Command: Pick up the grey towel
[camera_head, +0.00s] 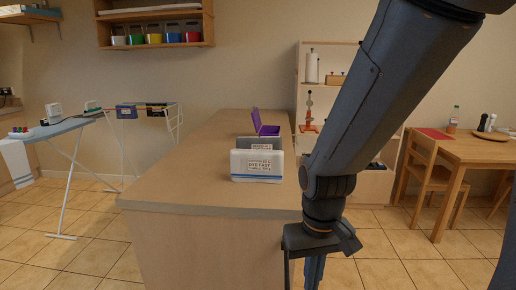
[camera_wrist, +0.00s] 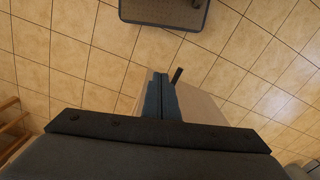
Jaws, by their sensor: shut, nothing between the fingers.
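I cannot pick out a towel that is surely grey. A flat grey thing (camera_head: 260,143) stands on the wooden counter behind a white pack; only its upper part shows, and I cannot tell whether it is cloth. A white cloth (camera_head: 16,163) with a blue stripe hangs over the left end of the ironing board. My gripper (camera_head: 314,272) hangs pointing down in front of the counter's near right corner, apart from everything on top. In the wrist view its fingers (camera_wrist: 161,96) are together with nothing between them.
The counter (camera_head: 190,180) bears a white pack (camera_head: 257,166) with printed text and an open purple box (camera_head: 264,125). An ironing board (camera_head: 55,128) stands left, shelves (camera_head: 310,95) behind, and a table (camera_head: 470,150) with a chair (camera_head: 424,170) right. Tiled floor is free left of the counter.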

